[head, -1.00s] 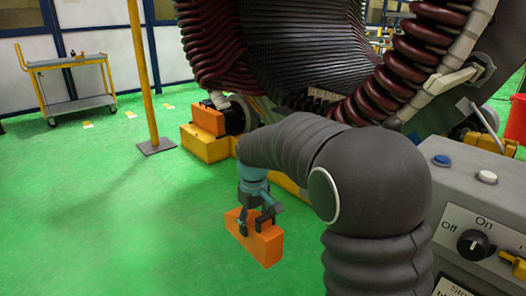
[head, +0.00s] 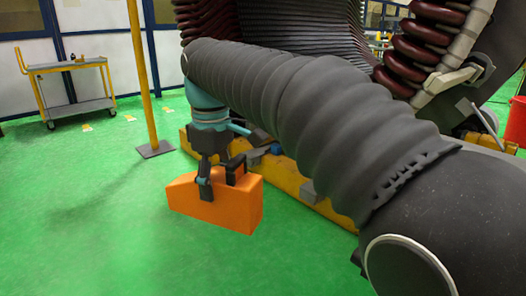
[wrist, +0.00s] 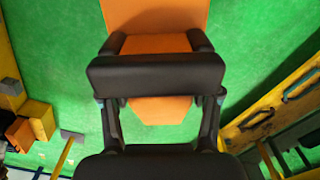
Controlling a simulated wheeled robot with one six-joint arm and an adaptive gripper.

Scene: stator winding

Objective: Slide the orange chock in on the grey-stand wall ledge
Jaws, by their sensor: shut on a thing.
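The orange chock (head: 225,212) is a wedge-like block with a sloping left end, held above the green floor left of the yellow base. My gripper (head: 220,181) points down and is shut on its upper part, one finger on each side. In the wrist view the chock (wrist: 155,14) runs out past the top edge, with my gripper (wrist: 157,43) around it and a dark crossbar hiding its middle. I cannot make out the grey-stand wall ledge; my arm covers much of the stator.
The yellow base (head: 312,193) runs along the stator's foot, close to the chock's right. A second orange block (wrist: 20,134) is by a yellow block (wrist: 40,118) at the wrist view's left. A yellow post (head: 143,85) and a trolley (head: 75,90) stand behind. Left floor is clear.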

